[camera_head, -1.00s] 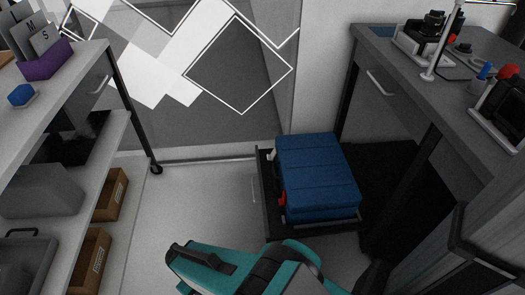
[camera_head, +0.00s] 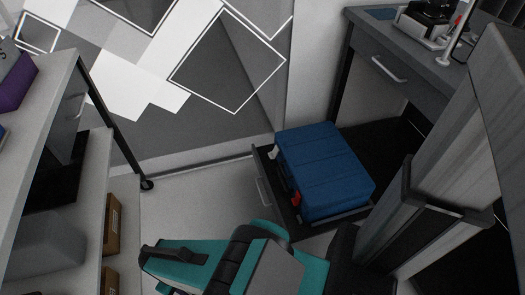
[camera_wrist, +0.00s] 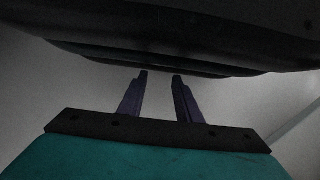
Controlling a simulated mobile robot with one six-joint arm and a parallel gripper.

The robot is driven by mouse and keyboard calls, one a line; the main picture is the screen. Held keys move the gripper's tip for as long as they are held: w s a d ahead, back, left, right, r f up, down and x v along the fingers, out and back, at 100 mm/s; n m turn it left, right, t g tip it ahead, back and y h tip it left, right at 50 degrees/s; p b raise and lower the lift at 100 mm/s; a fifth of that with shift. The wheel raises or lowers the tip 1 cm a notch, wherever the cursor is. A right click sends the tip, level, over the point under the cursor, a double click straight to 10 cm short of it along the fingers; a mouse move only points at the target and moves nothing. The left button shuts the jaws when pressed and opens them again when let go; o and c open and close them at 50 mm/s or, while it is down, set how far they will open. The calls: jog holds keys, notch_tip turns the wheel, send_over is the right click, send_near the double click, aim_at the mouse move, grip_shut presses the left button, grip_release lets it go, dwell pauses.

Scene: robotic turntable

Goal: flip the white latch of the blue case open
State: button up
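The blue case (camera_head: 322,168) lies in a dark open drawer (camera_head: 266,185) low near the floor, right of centre in the head view. A small white latch (camera_head: 274,152) shows at its left side near the far corner. A red latch (camera_head: 296,198) shows on the same side, nearer to me. I cannot tell from this size how the white latch sits. In the wrist view my gripper (camera_wrist: 160,76) has its two dark fingers apart with nothing between them. In the head view my teal arm is in front of the drawer, and the fingers are not clearly seen.
A shelf unit (camera_head: 60,110) with brown boxes (camera_head: 112,228) stands at the left. A grey workbench (camera_head: 400,85) with equipment on top stands at the right. Pale floor (camera_head: 195,200) is clear between the shelf and the drawer. Something dark overhangs the fingers in the wrist view.

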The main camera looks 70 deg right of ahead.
jog(key=shift+w, duration=0.2)
jog(key=o, duration=0.5)
jog(key=shift+w, duration=0.1)
jog(key=w+d+r+n+t+b, duration=0.1)
jog(key=w+d+r+n+b, duration=0.1)
jog(key=w+d, duration=0.95)
jog(key=w+d+r+n+t+h+b, duration=0.1)
jog(key=d+r, duration=0.2)
jog(key=d, duration=0.7)
jog(key=w+d+r+n, duration=0.1)
jog(key=d+r+n, duration=0.1)
jog(key=d, duration=0.7)
jog(key=s+d+r+n, duration=0.1)
jog(key=s+d+r, duration=0.3)
jog(key=d, duration=0.6)
jog(key=s+d+r+n+h+b, duration=0.1)
jog(key=s+d+r, duration=0.4)
jog(key=d, duration=0.6)
jog(key=s+d+r+n+h+b, duration=0.1)
jog(key=s+d+r, duration=0.3)
jog(key=d, duration=0.7)
jog(key=shift+s+d+r+g, duration=0.1)
jog(key=shift+s+r+g, duration=0.1)
jog(key=shift+r, duration=0.5)
jog(key=shift+s+d+r+g, duration=0.1)
jog(key=shift+s+r+g, duration=0.1)
jog(key=shift+r, duration=0.45)
